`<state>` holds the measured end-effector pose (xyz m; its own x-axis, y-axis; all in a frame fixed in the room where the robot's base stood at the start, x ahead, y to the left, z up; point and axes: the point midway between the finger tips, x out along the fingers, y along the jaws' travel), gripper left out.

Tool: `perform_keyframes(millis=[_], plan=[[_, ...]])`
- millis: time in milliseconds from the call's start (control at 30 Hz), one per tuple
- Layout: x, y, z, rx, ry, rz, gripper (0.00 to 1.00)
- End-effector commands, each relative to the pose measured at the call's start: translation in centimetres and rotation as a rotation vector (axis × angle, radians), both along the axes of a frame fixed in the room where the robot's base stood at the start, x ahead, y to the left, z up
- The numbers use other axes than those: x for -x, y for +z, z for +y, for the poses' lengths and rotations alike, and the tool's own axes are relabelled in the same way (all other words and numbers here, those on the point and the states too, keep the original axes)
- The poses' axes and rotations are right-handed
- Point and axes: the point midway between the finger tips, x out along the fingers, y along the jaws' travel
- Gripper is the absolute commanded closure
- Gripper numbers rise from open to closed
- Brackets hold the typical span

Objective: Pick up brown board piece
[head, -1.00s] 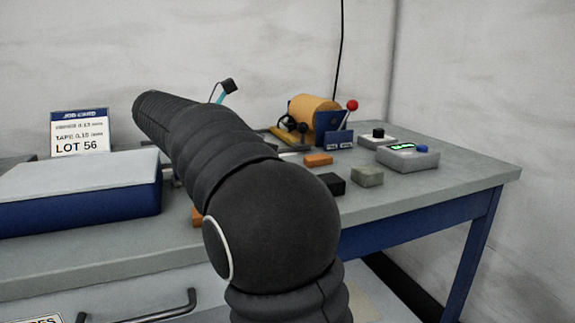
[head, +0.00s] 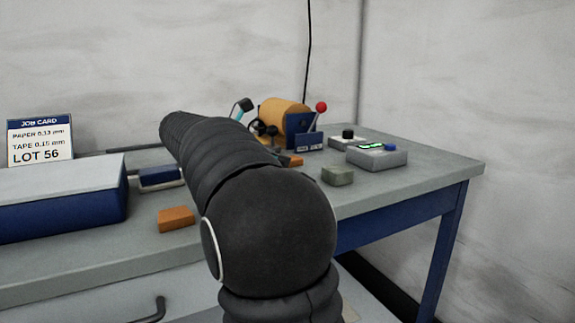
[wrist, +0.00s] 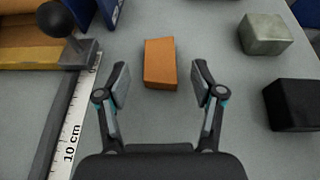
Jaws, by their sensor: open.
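A brown-orange block (wrist: 160,62), likely the brown board piece, lies flat on the grey bench in the wrist view. My gripper (wrist: 161,74) is open and empty. Its two fingers show to the left and right of the block, with clear bench on both sides. How high the fingertips are above it, I cannot tell. In the head view this block (head: 295,160) is mostly hidden behind my arm. A second brown-orange block (head: 176,218) lies nearer the front edge, left of my arm. My fingers are mostly hidden there.
In the wrist view a black block (wrist: 294,104) and a grey-green block (wrist: 265,34) stand to the right. A ruler (wrist: 75,140) and a ball-ended lever (wrist: 57,20) are at the left. A blue box (head: 60,205) and job card (head: 40,140) stand left in the head view.

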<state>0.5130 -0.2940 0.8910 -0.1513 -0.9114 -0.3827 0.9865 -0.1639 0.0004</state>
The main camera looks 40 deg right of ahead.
Motion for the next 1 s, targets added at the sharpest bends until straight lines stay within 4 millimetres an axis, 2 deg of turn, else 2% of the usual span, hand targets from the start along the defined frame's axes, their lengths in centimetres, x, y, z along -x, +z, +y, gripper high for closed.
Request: perform_keyframes(millis=[200,433,467,600,700,1000], plan=[[0.3,-0.8,-1.9,0.0,-0.001,0.0,0.33],[0.3,-0.9,-2.0,0.0,0.001,0.001,0.33],[0.3,-0.9,-2.0,0.0,0.001,0.001,0.38],[0.3,-0.9,-2.0,0.0,0.0,0.001,0.73],[0.3,-0.9,-2.0,0.0,0.0,0.001,0.95],[0.3,-0.8,-2.0,0.0,0.0,0.0,0.95]])
